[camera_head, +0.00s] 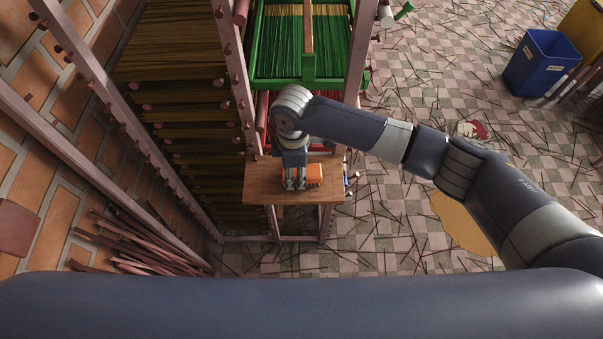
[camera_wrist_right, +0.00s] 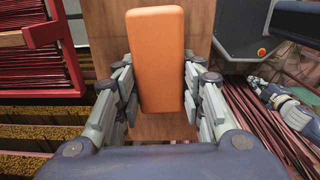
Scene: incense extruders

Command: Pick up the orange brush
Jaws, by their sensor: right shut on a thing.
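The orange brush (camera_head: 314,174) lies on a small wooden shelf (camera_head: 262,188) in the head view. In the right wrist view the orange brush (camera_wrist_right: 157,60) is a long block with rounded edges, lying between the fingers. My right gripper (camera_head: 294,184) is low over the shelf, at the left end of the brush in the head view. In the right wrist view my right gripper (camera_wrist_right: 160,100) has a finger on each side of the brush and is shut on it. The brush's underside is hidden.
A rack with green and yellow sticks in a green tray (camera_head: 308,84) stands behind the shelf. Shelves of dark sticks (camera_head: 180,75) are at left. A blue bin (camera_head: 541,62) stands at upper right. Loose sticks litter the checkered floor (camera_head: 400,225).

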